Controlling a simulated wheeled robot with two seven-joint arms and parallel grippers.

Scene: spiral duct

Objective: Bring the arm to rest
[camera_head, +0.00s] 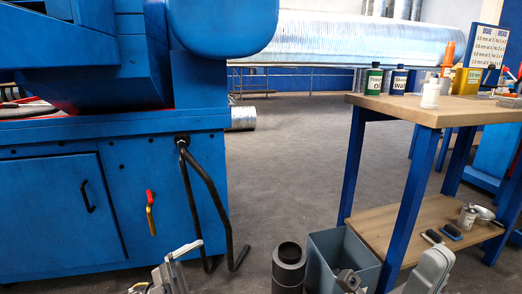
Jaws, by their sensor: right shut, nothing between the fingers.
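My right arm (432,270) comes in at the bottom right, below the workbench. My right gripper (349,281) is at the bottom edge, in front of the grey-blue bin, shut with nothing in it. Grey parts of my left arm (168,277) show at the bottom left, in front of the blue machine. The picture cuts them off, and I cannot tell how the left gripper's fingers stand.
A blue machine (60,215) with a bent black bar (207,190) fills the left. A dark cylinder (288,268) and an open bin (338,250) stand on the floor. A wooden workbench (425,108) with bottles and a lower shelf (400,222) stands right. The middle floor is clear.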

